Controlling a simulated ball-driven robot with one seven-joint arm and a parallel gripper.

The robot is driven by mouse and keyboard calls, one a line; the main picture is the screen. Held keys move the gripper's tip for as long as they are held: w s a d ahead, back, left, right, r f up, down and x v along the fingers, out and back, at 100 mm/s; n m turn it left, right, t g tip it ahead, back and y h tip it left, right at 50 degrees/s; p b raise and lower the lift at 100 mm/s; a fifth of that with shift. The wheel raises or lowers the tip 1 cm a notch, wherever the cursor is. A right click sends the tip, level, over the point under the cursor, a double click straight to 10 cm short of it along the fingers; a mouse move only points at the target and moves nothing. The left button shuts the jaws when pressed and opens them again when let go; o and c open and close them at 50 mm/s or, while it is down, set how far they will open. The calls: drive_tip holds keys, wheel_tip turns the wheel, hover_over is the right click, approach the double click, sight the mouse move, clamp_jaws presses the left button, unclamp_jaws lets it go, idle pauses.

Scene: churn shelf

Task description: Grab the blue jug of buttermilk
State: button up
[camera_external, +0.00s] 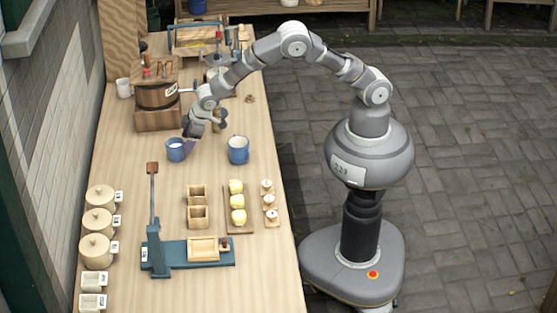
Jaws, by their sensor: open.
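Two blue vessels with pale contents stand on the wooden counter. The left blue vessel (175,150) is the smaller-looking one, close below and left of my gripper (190,141). The right blue vessel (238,151) stands apart from it, nearer the counter's right edge. I cannot tell from their looks which one holds the buttermilk. My gripper is open and points down beside the left vessel's right side. Its fingers are small and partly merge with the vessel, so I cannot tell whether they touch it.
A wooden churn (156,95) stands behind on the left. A board with yellow lumps (238,202), wooden moulds (197,206) and a blue scale-like device (171,252) lie in front. Lidded pots (97,222) line the left edge. Bare counter lies between the vessels and moulds.

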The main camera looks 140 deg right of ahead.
clamp_jaws()
drive_tip(key=shift+r, duration=0.15)
wheel_tip(320, 180, up, 10)
drive_tip(key=p, duration=0.3)
idle(0.9)
idle(2.3)
